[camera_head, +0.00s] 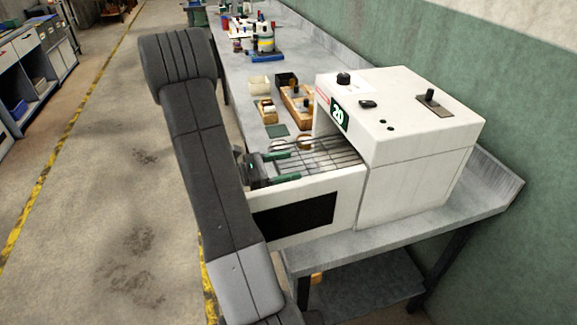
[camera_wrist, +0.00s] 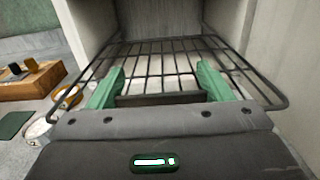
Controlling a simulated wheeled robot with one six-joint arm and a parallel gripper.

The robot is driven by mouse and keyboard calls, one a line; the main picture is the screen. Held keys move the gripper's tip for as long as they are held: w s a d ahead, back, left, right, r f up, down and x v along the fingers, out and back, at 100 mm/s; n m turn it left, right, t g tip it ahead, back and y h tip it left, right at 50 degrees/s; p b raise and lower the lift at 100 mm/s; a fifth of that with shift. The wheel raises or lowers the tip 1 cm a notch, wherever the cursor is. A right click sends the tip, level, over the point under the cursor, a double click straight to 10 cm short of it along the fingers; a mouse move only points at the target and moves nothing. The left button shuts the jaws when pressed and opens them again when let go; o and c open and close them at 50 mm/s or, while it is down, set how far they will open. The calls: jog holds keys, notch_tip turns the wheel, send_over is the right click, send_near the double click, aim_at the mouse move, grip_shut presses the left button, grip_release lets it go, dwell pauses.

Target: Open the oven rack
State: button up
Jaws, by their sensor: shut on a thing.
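The white oven (camera_head: 425,130) stands on the bench with its door (camera_head: 345,205) swung open; the door has a dark window. The wire rack (camera_head: 330,155) sticks partly out of the oven's opening. In the wrist view the rack (camera_wrist: 160,48) spans the view and reaches back into the light-walled chamber. My gripper (camera_head: 282,167) is at the rack's outer end. Its two green fingers, also in the wrist view (camera_wrist: 158,80), are spread apart within the rack's width, and it is shut on the rack. The exact contact is hard to see.
The open door stands close beside my gripper on the near side. Wooden blocks (camera_head: 297,104) and small dishes lie on the grey bench (camera_head: 245,115) beyond the rack. A green wall (camera_head: 535,110) runs behind the oven. The floor (camera_head: 110,160) at the left is clear.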

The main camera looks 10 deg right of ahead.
jog(key=o, duration=1.4)
jog(key=shift+a, duration=0.1)
jog(key=a, duration=0.4)
jog(key=s+a+b, duration=0.1)
jog(key=a, duration=0.4)
jog(key=s+a+b, duration=0.1)
jog(key=a, duration=0.3)
jog(key=shift+a, duration=0.25)
jog(key=d, duration=0.4)
jog(key=w+d+p, duration=0.1)
jog(key=d, duration=0.4)
jog(key=w+d+p, duration=0.1)
jog(key=d, duration=0.3)
jog(key=shift+d, duration=0.35)
jog(key=shift+a, duration=0.1)
